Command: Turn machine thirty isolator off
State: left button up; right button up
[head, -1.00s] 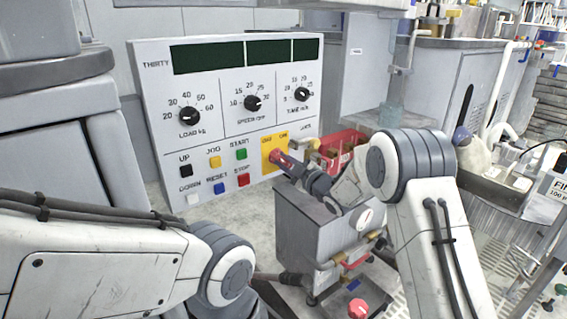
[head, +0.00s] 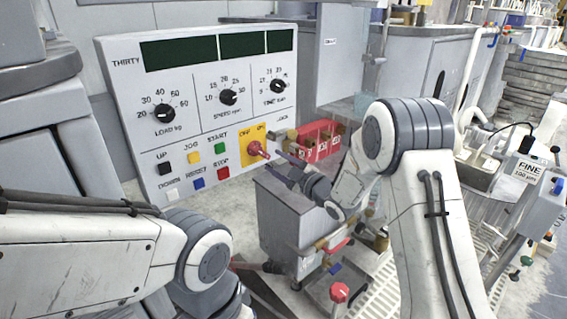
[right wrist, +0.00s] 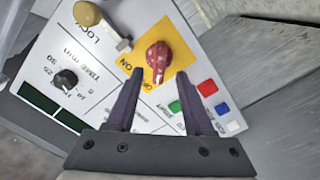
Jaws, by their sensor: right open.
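Machine thirty's isolator is a red rotary handle (head: 258,150) on a yellow plate (head: 246,133) at the lower right of the white control panel (head: 121,120). OFF is printed on the plate's left and ON on its right. My right gripper (head: 277,164) is open, its two fingers pointing at the handle with a gap before it. In the right wrist view the handle (right wrist: 157,57) lies just beyond and between the open fingertips (right wrist: 164,78). I cannot tell for certain which label the handle points to. My left arm shows at lower left, its gripper out of view.
Black dials (head: 228,97) and coloured push buttons (head: 222,173) share the panel. A brass-coloured lock (right wrist: 88,13) is close to the handle. A grey cabinet (head: 285,215) stands below my right gripper, with a red rack (head: 322,150) behind it.

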jog(key=shift+v, duration=1.7)
jog(key=s+a+r+m+g+h+p, duration=0.1)
jog(key=s+a+m+g+h+p, duration=0.15)
jog(key=s, duration=0.35)
jog(key=s+a+m+g+h+p, duration=0.1)
jog(key=s+a+m+g+h, duration=0.2)
jog(key=s, duration=0.4)
jog(key=s+d+r+m+g+h+p, duration=0.15)
jog(key=s+g, duration=0.25)
jog(key=s, duration=1)
jog(key=s+d+m+g+h+p, duration=0.15)
jog(key=s+g, duration=0.35)
jog(key=s, duration=1)
notch_tip(320, 180, up, 38)
jog(key=h+p, duration=0.1)
jog(key=p, duration=3.6)
jog(key=shift+w+d+m, duration=0.25)
jog(key=shift+d+m, duration=0.1)
jog(key=shift+d, duration=0.1)
